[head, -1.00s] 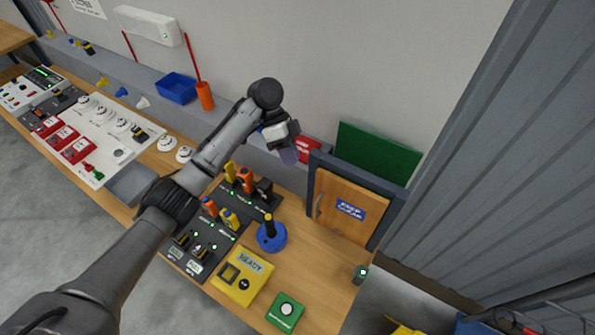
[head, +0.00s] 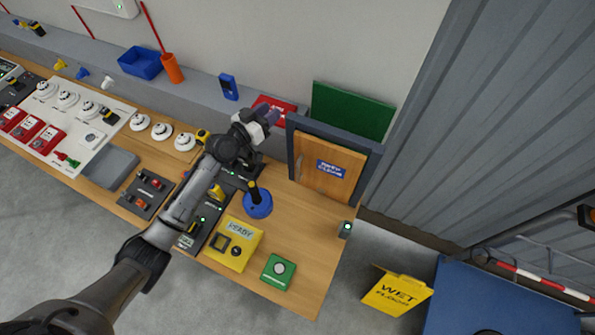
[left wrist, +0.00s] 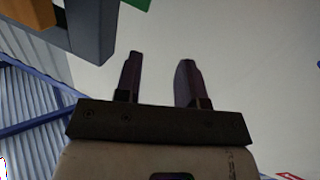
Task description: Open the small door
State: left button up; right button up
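The small door (head: 325,178) is a wooden panel with a blue sign, upright in a dark frame (head: 372,167) at the bench's back right. It looks shut in the frame. Its grey upright handle (head: 298,168) is on its left side. My left gripper (head: 271,117) is left of the frame's upper left corner, above the red sign and apart from the handle. In the left wrist view, the gripper's two fingers (left wrist: 159,82) stand apart with nothing between them. The frame's dark post (left wrist: 92,30) shows at upper left there. My right gripper is not in view.
A green board (head: 351,112) stands behind the door frame. A blue base with a black stick (head: 257,207), a yellow box (head: 233,244) and a green button box (head: 278,272) are in front. A small grey post (head: 345,229) stands near the right edge. Bench before the door is clear.

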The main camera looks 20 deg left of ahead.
pick_arm(q)
jog(key=s+f+n+t+y, duration=0.2)
jog(key=s+f+y, duration=0.15)
jog(key=s, duration=0.25)
jog(key=m+g+h+p, duration=0.1)
jog(key=m+h, duration=0.1)
send_near(298, 180)
notch_tip(298, 180, up, 4)
jog(key=s, duration=0.3)
jog(key=shift+y, duration=0.25)
jog(key=x, duration=1.3)
jog(key=shift+w+a+f, duration=0.2)
jog(key=shift+a, duration=0.15)
jog(key=shift+w, duration=0.1)
grip_shut()
